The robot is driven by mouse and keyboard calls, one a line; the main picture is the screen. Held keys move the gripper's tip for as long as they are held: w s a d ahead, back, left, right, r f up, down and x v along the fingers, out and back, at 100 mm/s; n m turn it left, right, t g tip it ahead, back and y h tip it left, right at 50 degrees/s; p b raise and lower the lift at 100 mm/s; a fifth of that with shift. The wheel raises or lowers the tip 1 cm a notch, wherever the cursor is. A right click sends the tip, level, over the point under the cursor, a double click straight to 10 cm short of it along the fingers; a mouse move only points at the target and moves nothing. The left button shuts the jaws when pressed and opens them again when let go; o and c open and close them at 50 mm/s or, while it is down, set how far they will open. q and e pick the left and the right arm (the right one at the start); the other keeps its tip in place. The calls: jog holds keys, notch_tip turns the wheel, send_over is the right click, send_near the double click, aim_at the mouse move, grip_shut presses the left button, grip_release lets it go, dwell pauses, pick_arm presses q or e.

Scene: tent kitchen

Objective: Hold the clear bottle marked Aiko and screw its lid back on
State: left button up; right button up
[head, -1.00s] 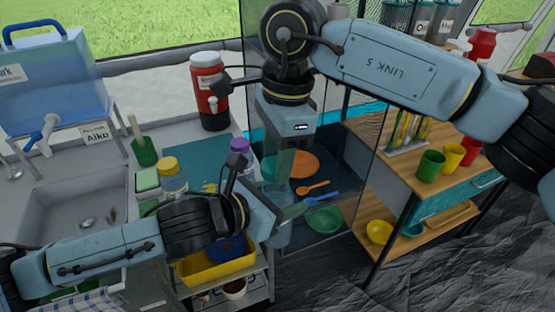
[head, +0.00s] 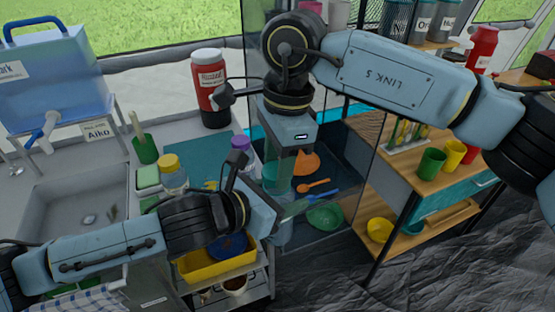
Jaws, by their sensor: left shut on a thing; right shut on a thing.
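The clear bottle (head: 281,236) stands upright, bluish and see-through, in front of the counter's right end. My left gripper (head: 294,210) reaches in from the left and is shut on the bottle's body. My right gripper (head: 287,172) points straight down above it and is shut on a teal see-through piece (head: 277,180), which looks like the lid. Fingers and wrist cover the bottle's neck, so I cannot tell whether lid and bottle touch. A name card reading Aiko (head: 98,131) is on the stand at the left.
A purple-topped bottle (head: 240,145) and a yellow-lidded jar (head: 171,175) stand on the counter, close to my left arm. A red jug (head: 210,90) is behind. A shelf (head: 430,190) stands farther right.

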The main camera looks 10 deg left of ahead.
jog(key=shift+f, duration=0.55)
pick_arm(q)
grip_shut()
pick_arm(e)
jog(key=m, duration=0.5)
jog(key=shift+t, duration=0.3)
jog(key=m, duration=0.4)
jog(key=shift+m, duration=0.4)
jog(key=o, duration=0.9)
jog(key=shift+o, duration=0.2)
jog(key=shift+s, duration=0.1)
